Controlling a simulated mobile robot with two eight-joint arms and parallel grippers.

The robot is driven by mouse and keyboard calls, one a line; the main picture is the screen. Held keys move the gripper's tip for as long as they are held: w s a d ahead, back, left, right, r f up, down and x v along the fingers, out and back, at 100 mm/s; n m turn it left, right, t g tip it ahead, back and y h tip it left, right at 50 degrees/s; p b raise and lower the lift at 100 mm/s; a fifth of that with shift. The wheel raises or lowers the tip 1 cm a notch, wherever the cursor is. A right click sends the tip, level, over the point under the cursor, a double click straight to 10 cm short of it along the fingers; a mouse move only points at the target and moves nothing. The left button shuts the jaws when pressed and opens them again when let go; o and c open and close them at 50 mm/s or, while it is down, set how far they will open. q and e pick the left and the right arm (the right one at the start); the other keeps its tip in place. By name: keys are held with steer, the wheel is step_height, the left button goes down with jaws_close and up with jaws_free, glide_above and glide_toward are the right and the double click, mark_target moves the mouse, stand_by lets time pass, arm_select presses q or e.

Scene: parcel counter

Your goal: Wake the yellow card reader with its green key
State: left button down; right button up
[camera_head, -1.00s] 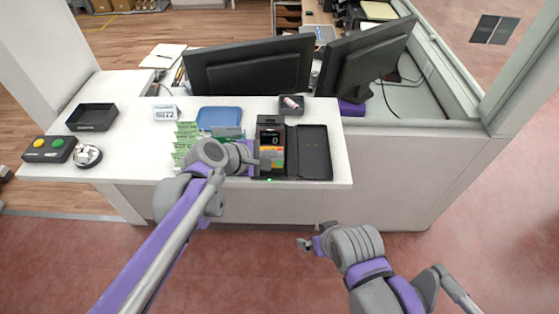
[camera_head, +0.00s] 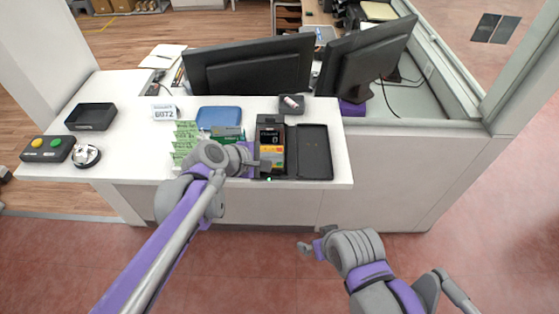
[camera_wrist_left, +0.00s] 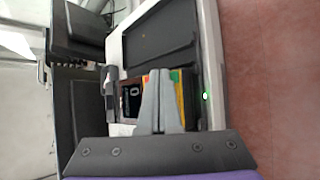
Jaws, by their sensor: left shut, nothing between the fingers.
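The yellow card reader (camera_head: 271,154) stands in a black holder at the counter's front edge. Its dark screen is at the back, and coloured keys lie in front of it. In the left wrist view the reader (camera_wrist_left: 132,98) is partly covered by my fingers, with red, yellow and green patches showing around them. My left gripper (camera_head: 265,163) is shut and empty, its tips over the reader's key area; it also shows in the left wrist view (camera_wrist_left: 160,73). Contact with a key cannot be told. My right gripper (camera_head: 304,246) hangs low in front of the counter, away from the reader.
A black open tray (camera_head: 313,152) lies right of the reader. A small green light (camera_wrist_left: 206,96) glows at the holder's front. Green slips (camera_head: 184,142) and a blue tray (camera_head: 218,118) lie to the left. Two monitors (camera_head: 250,68) stand behind.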

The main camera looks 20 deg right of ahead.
arm_select(q)
steer(key=shift+r+p, duration=0.35)
steer(key=shift+r, duration=0.35)
arm_select(e)
steer(key=shift+w+r, duration=0.2)
steer(key=shift+r, duration=0.25)
arm_select(q)
steer(key=shift+s, duration=0.15)
steer(key=r, duration=0.1)
steer(key=r+p, duration=0.1)
steer(key=r, duration=0.1)
steer(key=r+p, duration=0.1)
steer(key=shift+s+a+r, duration=0.15)
steer(key=shift+s+r, duration=0.25)
arm_select(e)
steer(key=r, duration=0.1)
steer(key=w+r, duration=0.1)
steer(key=r, duration=0.1)
steer(key=shift+w+r, duration=0.25)
arm_select(q)
steer(key=shift+s, duration=0.1)
